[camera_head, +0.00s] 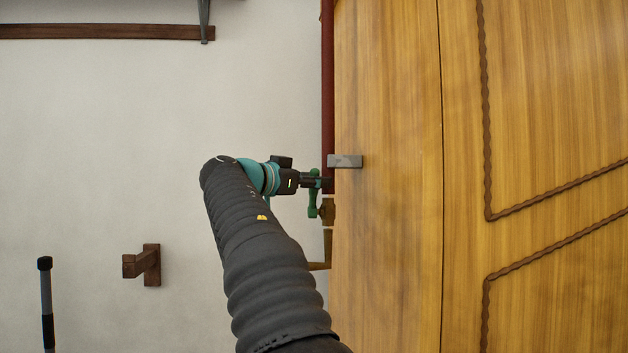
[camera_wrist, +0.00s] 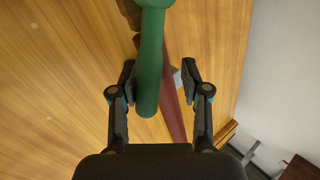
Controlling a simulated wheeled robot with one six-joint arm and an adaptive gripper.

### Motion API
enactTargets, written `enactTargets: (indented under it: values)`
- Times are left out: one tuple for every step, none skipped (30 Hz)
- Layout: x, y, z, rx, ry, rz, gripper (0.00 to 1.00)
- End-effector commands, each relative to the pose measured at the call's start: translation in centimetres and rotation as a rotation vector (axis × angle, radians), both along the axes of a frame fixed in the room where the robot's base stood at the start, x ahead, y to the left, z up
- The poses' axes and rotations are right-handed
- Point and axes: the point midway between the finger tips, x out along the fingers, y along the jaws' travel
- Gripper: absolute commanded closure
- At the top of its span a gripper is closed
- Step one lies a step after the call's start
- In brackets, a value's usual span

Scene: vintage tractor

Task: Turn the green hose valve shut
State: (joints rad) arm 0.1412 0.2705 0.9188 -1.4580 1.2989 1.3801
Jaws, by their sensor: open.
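The green valve handle (camera_head: 312,207) stands in front of the wooden panel in the head view, right at the end of my arm. In the wrist view the green handle (camera_wrist: 150,65) runs down from the top edge and its rounded end lies between my fingers, closer to the left finger. My gripper (camera_wrist: 158,76) is open, with a wide gap to the right finger; whether the left finger touches the handle is unclear. In the head view my gripper (camera_head: 318,182) partly hides the handle. A brownish valve body (camera_head: 328,210) shows beside it.
The wooden panel (camera_head: 390,240) fills the right side, with a grey metal block (camera_head: 345,161) near its edge. A dark red strip (camera_head: 327,80) runs along that edge. A wooden wall bracket (camera_head: 150,265) and a dark-topped pole (camera_head: 46,300) stand left. The pale wall between is clear.

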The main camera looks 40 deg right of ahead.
Motion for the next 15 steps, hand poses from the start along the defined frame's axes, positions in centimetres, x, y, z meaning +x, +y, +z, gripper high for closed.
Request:
enactTargets:
  values:
    - [0.0, 0.2, -0.1, 0.000, 0.000, 0.001, 0.54]
    - [0.0, 0.3, -0.1, 0.000, 0.000, 0.001, 0.54]
    - [0.0, 0.5, -0.1, 0.000, -0.001, 0.002, 0.54]
    - [-0.1, 0.7, -0.2, 0.000, -0.001, 0.002, 0.54]
    - [-0.1, 0.9, -0.2, 0.000, -0.001, 0.002, 0.54]
    - [-0.1, 1.1, -0.2, -0.001, -0.001, 0.002, 0.54]
    - [-0.1, 1.3, -0.2, -0.001, 0.000, 0.002, 0.54]
    - [-0.2, 1.5, -0.2, -0.001, 0.000, 0.002, 0.54]
    - [-0.2, 1.7, -0.3, -0.001, 0.000, 0.002, 0.54]
    - [-0.2, 1.9, -0.3, -0.001, -0.001, 0.001, 0.54]
    - [-0.3, 2.0, -0.3, -0.001, 0.000, 0.001, 0.54]
    - [-0.3, 2.3, -0.3, -0.001, -0.001, 0.001, 0.54]
    - [-0.3, 2.5, -0.3, -0.001, -0.001, 0.002, 0.54]
    - [-0.4, 2.6, -0.3, -0.001, -0.001, 0.002, 0.54]
    - [-0.4, 2.9, -0.4, -0.001, -0.001, 0.002, 0.54]
